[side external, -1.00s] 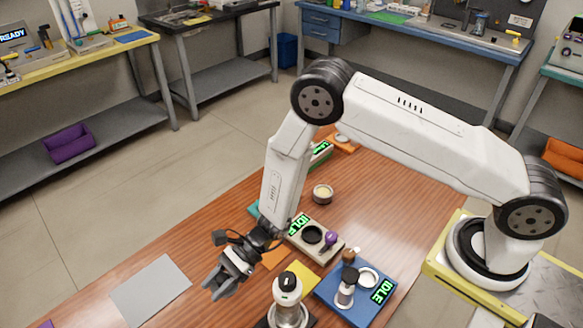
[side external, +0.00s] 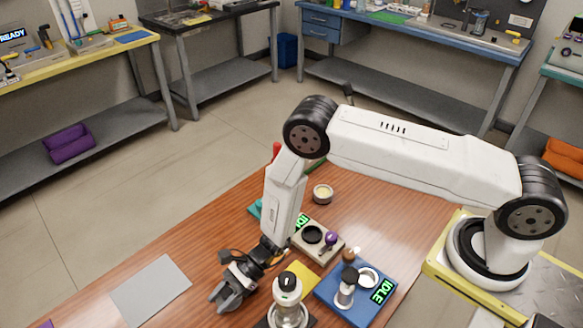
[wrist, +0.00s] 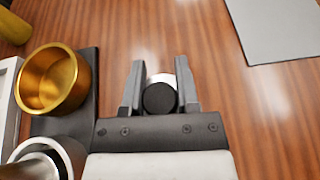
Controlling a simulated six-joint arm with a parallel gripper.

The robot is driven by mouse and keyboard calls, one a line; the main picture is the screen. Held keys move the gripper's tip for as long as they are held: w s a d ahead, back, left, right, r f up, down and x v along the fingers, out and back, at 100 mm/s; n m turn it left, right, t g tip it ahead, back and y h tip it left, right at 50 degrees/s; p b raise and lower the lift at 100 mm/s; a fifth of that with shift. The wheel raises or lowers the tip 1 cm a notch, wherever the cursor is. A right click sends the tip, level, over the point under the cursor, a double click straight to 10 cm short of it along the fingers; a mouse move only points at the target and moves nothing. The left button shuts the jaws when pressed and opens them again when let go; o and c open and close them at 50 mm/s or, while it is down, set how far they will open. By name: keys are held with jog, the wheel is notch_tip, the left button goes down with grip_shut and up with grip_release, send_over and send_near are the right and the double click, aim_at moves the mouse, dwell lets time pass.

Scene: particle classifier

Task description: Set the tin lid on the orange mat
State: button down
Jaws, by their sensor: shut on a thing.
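My gripper (side external: 228,297) is low over the near part of the wooden table, to the right of the grey sheet. In the wrist view my gripper (wrist: 160,92) is shut on a small round thing (wrist: 159,97), black on the near face with a pale silvery rim behind. It may be the tin lid, but I cannot tell for sure. Its height above the table is unclear. I cannot make out the orange mat now; my forearm and wrist cover part of the table. An open round tin (side external: 322,194) with pale yellow contents stands further back.
A black-topped jar (side external: 288,298) stands close right of my gripper, near a yellow mat (side external: 303,272). A blue station (side external: 328,290) and a beige station (side external: 332,248) lie beyond. A gold cup (wrist: 40,92) is left in the wrist view. The grey sheet (side external: 150,288) is bare.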

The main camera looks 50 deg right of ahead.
jog(key=shift+f, duration=0.9)
jog(key=shift+f, duration=0.1)
jog(key=shift+c, duration=1.7)
grip_release()
jog(key=shift+d+r, duration=0.1)
jog(key=shift+r, duration=0.1)
jog(key=v, duration=1.1)
jog(key=shift+d+r, duration=0.2)
jog(key=shift+d, duration=0.15)
jog(key=shift+r, duration=0.1)
